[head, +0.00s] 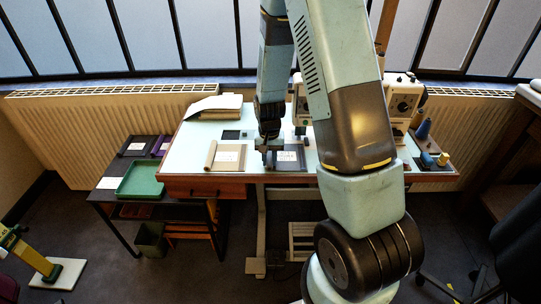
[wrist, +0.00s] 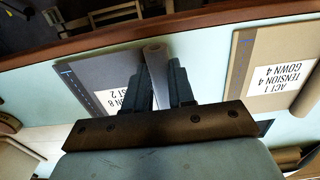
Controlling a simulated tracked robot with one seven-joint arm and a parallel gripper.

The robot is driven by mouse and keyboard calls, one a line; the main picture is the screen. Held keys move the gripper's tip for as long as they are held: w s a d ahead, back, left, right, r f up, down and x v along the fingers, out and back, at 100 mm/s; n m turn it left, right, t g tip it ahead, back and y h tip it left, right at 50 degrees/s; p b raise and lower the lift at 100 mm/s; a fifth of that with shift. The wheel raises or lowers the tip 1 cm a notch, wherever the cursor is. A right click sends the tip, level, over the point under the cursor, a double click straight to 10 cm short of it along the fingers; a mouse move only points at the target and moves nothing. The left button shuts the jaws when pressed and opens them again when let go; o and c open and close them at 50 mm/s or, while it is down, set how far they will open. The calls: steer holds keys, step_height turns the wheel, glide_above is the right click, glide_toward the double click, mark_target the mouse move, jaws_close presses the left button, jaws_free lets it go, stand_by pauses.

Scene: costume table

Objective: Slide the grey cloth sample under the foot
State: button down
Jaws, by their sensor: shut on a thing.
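The grey cloth sample (head: 291,160) lies on the pale table near its front edge, with a white label; it also shows in the wrist view (wrist: 88,72). A grey roll (wrist: 156,62) runs along its side. My gripper (head: 269,156) is low over the table, at the sample's left side in the head view. In the wrist view its fingers (wrist: 161,80) are shut on the roll. The sewing machine (head: 405,96) stands behind, partly hidden by my arm. Its foot area (head: 300,129) is behind the sample, too small to make out clearly.
A beige sample (head: 229,157) with its own roll lies left of my gripper. A paper stack (head: 213,107) and a small dark square (head: 231,134) lie behind it. Thread spools (head: 424,129) stand at the right. A green tray (head: 140,178) is on a lower table at the left.

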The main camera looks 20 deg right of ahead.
steer(key=shift+w+d+f, duration=0.1)
steer(key=shift+w+d, duration=0.35)
steer(key=shift+w, duration=0.8)
steer(key=shift+w+d, duration=0.4)
steer(key=shift+w, duration=0.8)
steer(key=shift+w+d+f, duration=0.1)
steer(key=shift+w+d, duration=0.35)
steer(key=shift+w, duration=0.8)
steer(key=shift+d, duration=0.1)
steer(key=c, duration=0.9)
jaws_free()
